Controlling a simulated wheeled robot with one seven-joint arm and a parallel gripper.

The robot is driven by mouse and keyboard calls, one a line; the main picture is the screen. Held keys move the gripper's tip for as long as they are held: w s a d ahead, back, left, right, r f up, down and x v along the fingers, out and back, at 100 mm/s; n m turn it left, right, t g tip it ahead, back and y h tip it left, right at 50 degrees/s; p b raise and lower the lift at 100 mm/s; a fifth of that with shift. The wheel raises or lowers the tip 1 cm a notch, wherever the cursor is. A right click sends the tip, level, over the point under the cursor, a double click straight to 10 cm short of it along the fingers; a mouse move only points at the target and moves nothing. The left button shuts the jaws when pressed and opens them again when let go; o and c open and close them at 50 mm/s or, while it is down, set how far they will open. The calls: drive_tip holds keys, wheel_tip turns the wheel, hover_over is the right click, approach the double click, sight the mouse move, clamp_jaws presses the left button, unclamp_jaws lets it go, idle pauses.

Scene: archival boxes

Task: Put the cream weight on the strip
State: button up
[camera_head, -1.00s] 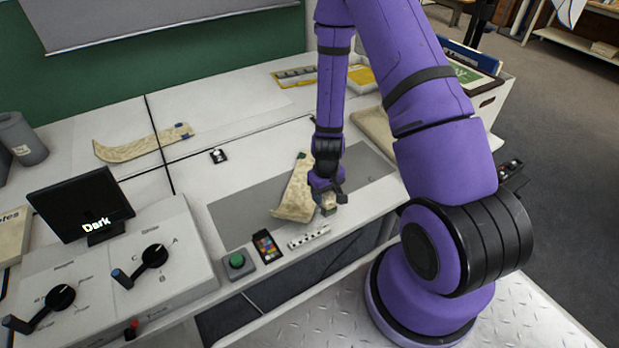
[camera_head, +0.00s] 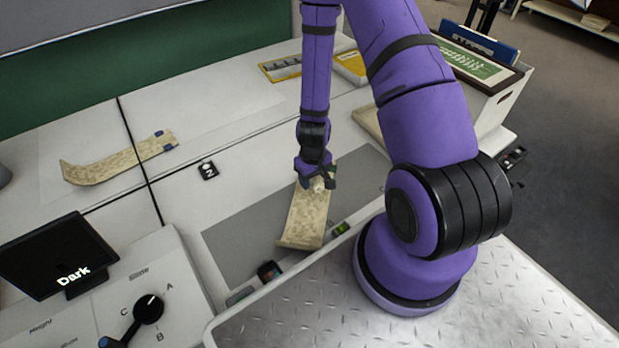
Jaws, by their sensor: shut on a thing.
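My gripper (camera_head: 317,181) is shut on the cream weight (camera_head: 318,185), a small pale piece that shows between the fingers. It is over the far part of a cream, mottled strip (camera_head: 304,218), which lies on the grey mat with its near end curling. The fingers hide part of the weight and the strip's far end. I cannot tell whether the weight touches the strip.
A small green and dark block (camera_head: 341,228) stands just right of the near strip. The grey mat (camera_head: 237,235) has bare room to the left. A small black numbered marker (camera_head: 208,170) lies beyond it. A monitor (camera_head: 62,258) and a dial panel (camera_head: 150,290) stand at left front.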

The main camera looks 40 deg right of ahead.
sight(313, 185)
drive_tip(key=shift+f, duration=1.65)
drive_tip(key=shift+f, duration=0.15)
drive_tip(key=o, duration=1.2)
